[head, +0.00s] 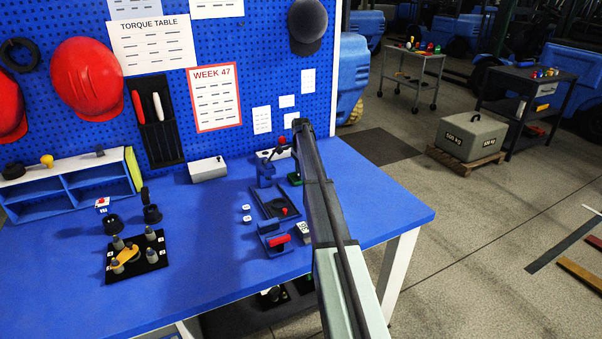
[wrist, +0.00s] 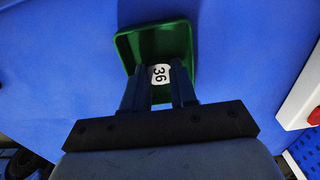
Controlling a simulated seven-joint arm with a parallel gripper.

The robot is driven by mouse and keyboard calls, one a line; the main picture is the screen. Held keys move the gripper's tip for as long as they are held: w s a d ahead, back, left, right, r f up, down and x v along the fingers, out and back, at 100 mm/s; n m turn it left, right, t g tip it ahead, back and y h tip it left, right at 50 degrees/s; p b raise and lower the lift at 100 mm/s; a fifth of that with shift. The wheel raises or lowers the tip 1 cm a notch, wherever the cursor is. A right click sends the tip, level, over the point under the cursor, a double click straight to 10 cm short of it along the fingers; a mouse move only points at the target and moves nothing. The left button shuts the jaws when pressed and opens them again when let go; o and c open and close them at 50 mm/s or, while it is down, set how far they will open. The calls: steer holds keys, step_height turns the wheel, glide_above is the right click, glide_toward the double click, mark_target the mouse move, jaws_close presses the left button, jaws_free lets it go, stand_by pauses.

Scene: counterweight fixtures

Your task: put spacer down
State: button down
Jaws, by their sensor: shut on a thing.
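In the wrist view my gripper (wrist: 160,78) is shut on a small white spacer (wrist: 159,74) marked 36, held between the two dark fingers. Behind and around it is a green open tray (wrist: 184,40) with raised walls. The spacer overlaps the inside of the tray in this view; I cannot tell whether it touches the floor. In the head view a bit of the green tray (head: 294,179) shows on the blue bench beside my arm. The fingers and spacer are not clearly visible there.
A white box (head: 208,169) stands near the pegboard. Bare bench lies left of the fixtures.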

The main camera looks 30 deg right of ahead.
steer(key=shift+f, duration=0.1)
steer(key=c, duration=1.2)
jaws_free()
step_height(320, 180, up, 12)
steer(key=shift+r, duration=0.15)
